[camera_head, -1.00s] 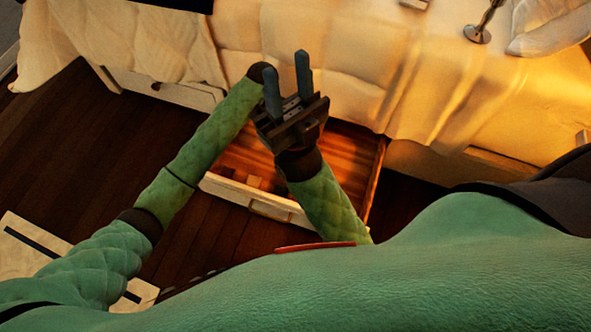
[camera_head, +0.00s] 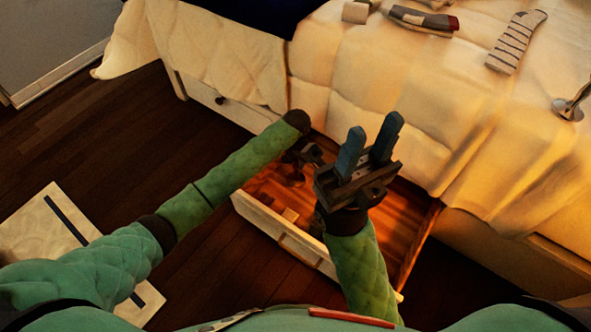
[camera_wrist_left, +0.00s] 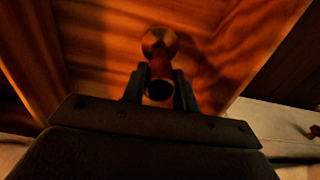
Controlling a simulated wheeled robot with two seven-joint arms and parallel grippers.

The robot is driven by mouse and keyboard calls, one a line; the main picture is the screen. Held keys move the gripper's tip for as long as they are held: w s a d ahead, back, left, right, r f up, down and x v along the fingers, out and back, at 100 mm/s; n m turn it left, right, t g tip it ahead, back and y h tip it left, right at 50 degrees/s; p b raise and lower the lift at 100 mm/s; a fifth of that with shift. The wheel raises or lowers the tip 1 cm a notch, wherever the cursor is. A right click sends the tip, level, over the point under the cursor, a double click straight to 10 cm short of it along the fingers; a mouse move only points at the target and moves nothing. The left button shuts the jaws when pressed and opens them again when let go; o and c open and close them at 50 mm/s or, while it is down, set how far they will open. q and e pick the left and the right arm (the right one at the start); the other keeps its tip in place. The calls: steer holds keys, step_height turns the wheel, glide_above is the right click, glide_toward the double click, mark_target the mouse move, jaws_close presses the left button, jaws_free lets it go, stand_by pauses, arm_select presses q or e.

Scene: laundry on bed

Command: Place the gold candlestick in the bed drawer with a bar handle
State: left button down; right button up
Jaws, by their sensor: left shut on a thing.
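The gold candlestick (camera_wrist_left: 158,42) is upright between the fingers of my left gripper (camera_wrist_left: 159,88) in the left wrist view, with wood drawer boards beneath it. I cannot tell whether its base touches the boards. In the head view my left gripper (camera_head: 300,168) is low over the open bed drawer (camera_head: 262,220), partly shaded, and the candlestick is hard to make out there. The drawer has a pale front with a bar handle (camera_head: 300,250) and is pulled out from under the bed. My right gripper (camera_head: 376,125) is open and empty, above the drawer's right part.
A closed drawer with a round knob (camera_head: 220,100) is to the left under the bed (camera_head: 330,75). A striped sock (camera_head: 516,42), folded cloth (camera_head: 423,20) and a metal stand (camera_head: 570,108) lie or stand on the bed. A pale panel (camera_head: 60,235) is on the dark floor at left.

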mark_target(295, 168)
arm_select(q)
steer(key=shift+w+a+f, duration=0.1)
steer(key=shift+a+f, duration=0.15)
steer(key=shift+f, duration=0.05)
step_height(295, 168, down, 4)
steer(key=shift+r+b, duration=0.15)
steer(key=shift+b, duration=0.85)
steer(key=shift+r, duration=0.1)
steer(key=c, duration=1.1)
jaws_free()
step_height(295, 168, up, 11)
steer(key=p, duration=0.3)
steer(key=shift+p, duration=0.4)
steer(key=shift+r, duration=0.5)
steer(key=shift+a, duration=0.1)
